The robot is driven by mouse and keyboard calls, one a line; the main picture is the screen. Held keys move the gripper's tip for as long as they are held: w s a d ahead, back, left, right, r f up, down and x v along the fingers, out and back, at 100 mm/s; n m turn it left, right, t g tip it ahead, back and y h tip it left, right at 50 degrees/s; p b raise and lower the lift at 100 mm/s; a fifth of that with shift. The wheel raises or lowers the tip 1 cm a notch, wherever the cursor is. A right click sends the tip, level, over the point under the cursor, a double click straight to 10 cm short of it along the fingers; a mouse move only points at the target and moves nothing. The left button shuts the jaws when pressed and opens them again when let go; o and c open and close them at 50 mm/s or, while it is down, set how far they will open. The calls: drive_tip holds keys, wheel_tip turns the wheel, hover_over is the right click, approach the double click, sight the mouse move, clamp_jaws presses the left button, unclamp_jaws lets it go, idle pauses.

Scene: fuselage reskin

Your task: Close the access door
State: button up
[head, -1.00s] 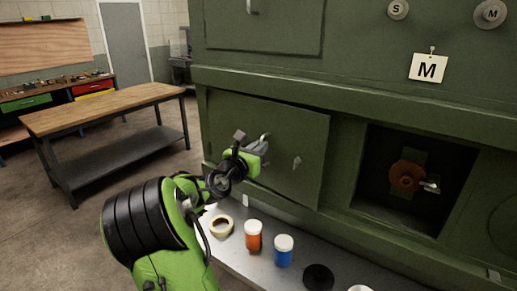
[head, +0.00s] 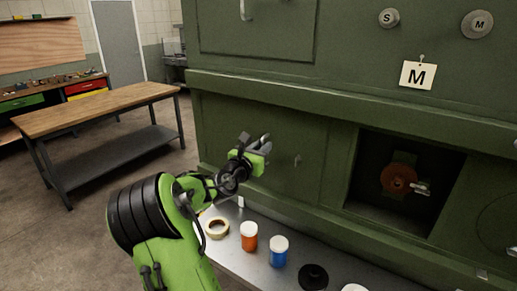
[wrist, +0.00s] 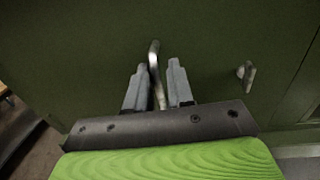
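The access door (head: 268,150) is a green panel in the lower part of the green fuselage wall, and it now looks flush or nearly flush with it. Its metal bar handle (wrist: 154,62) stands between the fingers of my gripper (wrist: 157,68) in the wrist view. The fingers are apart, with a small gap visible beside the bar. I cannot tell whether either finger touches it. A small latch knob (head: 297,160) is on the door's right side, and it also shows in the wrist view (wrist: 246,73). In the head view my gripper (head: 256,142) hides the handle.
An open square recess with a brown valve wheel (head: 398,179) is right of the door. A grey shelf (head: 231,246) below holds a tape roll (head: 217,228), an orange jar (head: 249,237), a blue jar (head: 278,252) and a black disc (head: 313,277). A wooden bench (head: 98,105) stands left.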

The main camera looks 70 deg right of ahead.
drive_tip(key=shift+o, duration=1)
drive_tip(key=shift+d, duration=0.1)
drive_tip(key=a, duration=1.6)
drive_tip(key=shift+w+b, duration=0.35)
drive_tip(key=shift+w, duration=0.05)
